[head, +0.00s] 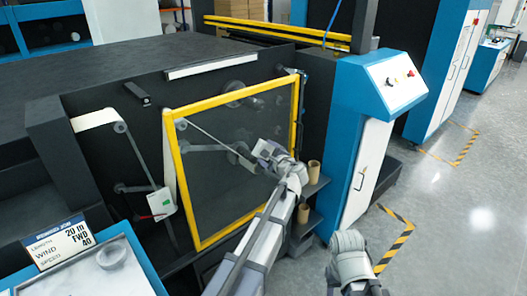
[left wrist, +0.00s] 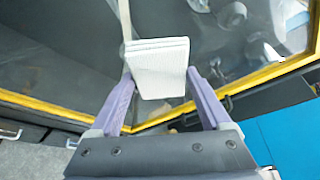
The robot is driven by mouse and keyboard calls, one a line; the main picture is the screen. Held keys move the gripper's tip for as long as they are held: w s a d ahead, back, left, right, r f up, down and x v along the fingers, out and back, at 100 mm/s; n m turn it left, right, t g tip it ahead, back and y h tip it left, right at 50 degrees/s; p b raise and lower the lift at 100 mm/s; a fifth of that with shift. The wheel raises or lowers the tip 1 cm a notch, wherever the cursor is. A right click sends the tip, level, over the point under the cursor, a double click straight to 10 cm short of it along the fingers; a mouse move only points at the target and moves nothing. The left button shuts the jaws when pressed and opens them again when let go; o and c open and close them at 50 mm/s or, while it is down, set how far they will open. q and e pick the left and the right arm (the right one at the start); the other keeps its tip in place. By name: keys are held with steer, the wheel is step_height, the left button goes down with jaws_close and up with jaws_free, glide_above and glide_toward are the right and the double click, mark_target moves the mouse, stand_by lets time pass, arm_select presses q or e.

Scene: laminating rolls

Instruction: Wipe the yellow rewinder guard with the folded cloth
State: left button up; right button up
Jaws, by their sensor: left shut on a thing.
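The yellow rewinder guard (head: 182,185) is a yellow frame around a see-through dark panel on the machine's front. In the left wrist view its yellow frame (left wrist: 265,76) crosses behind my fingers. My left gripper (head: 262,158) is in front of the panel's right half. In the left wrist view my left gripper (left wrist: 160,75) is shut on the folded cloth (left wrist: 158,62), a white layered pad held between the two fingers. The cloth lies over the panel; whether it touches is not clear. In the head view I cannot make out the cloth. My right gripper's fingers are not visible.
A blue and white control cabinet (head: 350,130) stands just right of the guard. Brown cardboard cores (head: 314,171) sit on small shelves beside it. A blue console with a display sign (head: 58,243) is at lower left. Grey floor (head: 455,200) is open at right.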

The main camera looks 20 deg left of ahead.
arm_select(q)
steer(key=shift+s+d, duration=0.4)
steer(key=shift+d, duration=0.25)
steer(key=shift+s+d, duration=0.35)
steer(key=shift+d, duration=0.25)
steer(key=b, duration=0.6)
glide_toward(232, 167)
steer(key=shift+d+f, duration=0.8)
steer(key=shift+d, duration=0.15)
steer(key=shift+w+a, duration=0.85)
steer(key=shift+a, duration=0.3)
steer(key=shift+w+a, duration=0.9)
steer(key=shift+a, duration=0.2)
steer(key=shift+w+a, duration=0.5)
steer(key=shift+a, duration=0.35)
